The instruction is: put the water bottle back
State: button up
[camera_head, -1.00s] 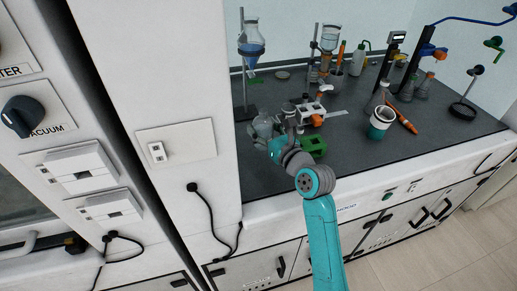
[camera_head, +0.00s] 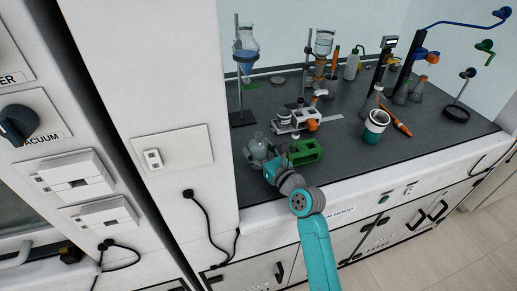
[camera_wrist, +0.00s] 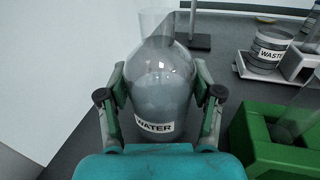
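The water bottle (camera_wrist: 160,85) is a clear round flask with a "WATER" label, upright between the two fingers of my gripper (camera_wrist: 160,95) in the wrist view. The fingers are closed against its two sides. In the head view, the bottle (camera_head: 258,147) shows as a small grey-clear shape at the front left of the dark counter, beside the white wall.
A green block rack (camera_head: 305,152) stands close to the right of the gripper. A white tray (camera_head: 297,120) holds a cup labelled "WASTE" (camera_wrist: 270,48). A ring stand with a flask (camera_head: 245,50) is behind. A white-teal cup (camera_head: 375,127) stands farther right. Open counter lies between.

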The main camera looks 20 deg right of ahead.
jog(key=shift+o, duration=1.2)
jog(key=shift+r, duration=0.1)
jog(key=v, duration=1.2)
jog(key=shift+s, duration=0.1)
